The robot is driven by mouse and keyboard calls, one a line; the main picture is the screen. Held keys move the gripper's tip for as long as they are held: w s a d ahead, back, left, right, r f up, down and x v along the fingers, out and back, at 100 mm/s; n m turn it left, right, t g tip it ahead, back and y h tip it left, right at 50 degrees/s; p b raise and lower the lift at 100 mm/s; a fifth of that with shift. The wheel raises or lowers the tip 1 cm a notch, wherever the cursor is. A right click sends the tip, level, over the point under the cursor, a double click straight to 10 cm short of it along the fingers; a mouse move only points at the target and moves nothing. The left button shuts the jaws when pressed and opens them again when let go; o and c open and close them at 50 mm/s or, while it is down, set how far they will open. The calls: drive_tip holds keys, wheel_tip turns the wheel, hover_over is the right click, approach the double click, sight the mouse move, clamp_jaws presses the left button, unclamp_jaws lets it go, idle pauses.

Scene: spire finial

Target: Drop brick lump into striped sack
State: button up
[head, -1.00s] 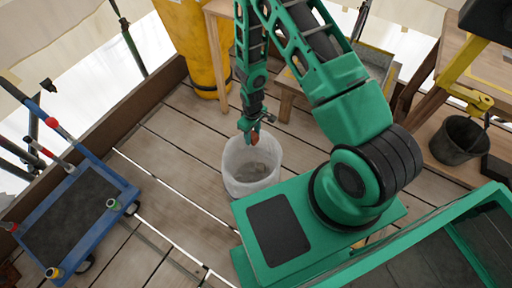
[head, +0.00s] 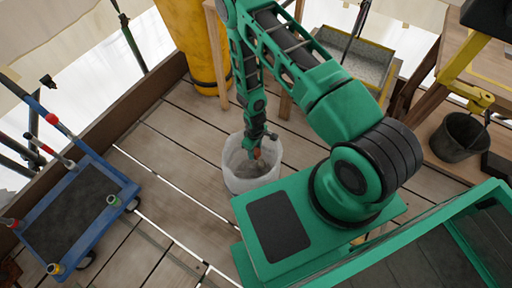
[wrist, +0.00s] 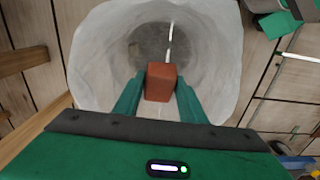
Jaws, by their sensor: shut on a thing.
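The brick lump (wrist: 160,82) is a small red-brown block, also visible in the head view (head: 257,153). My gripper (wrist: 158,98) is shut on it, with one green finger on each side. In the head view my gripper (head: 261,143) points down over the mouth of a whitish sack (head: 238,178). In the wrist view the open sack (wrist: 90,55) surrounds the brick lump on most sides, with a grey bottom beyond it. I see no clear stripes on the sack. I cannot tell exactly how deep the lump is relative to the rim.
A blue cart (head: 125,188) stands at the left on the plank floor (head: 165,140). A yellow cylinder (head: 190,40) stands behind. A dark bucket (head: 460,138) is at the right beside a wooden table (head: 425,85). A grey tray (head: 355,60) is at the back.

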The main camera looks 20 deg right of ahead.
drive_tip(key=shift+f, duration=0.15)
drive_tip(key=o, duration=1.3)
wheel_tip(320, 180, up, 11)
drive_tip(key=shift+f, duration=0.15)
drive_tip(key=shift+w, duration=0.1)
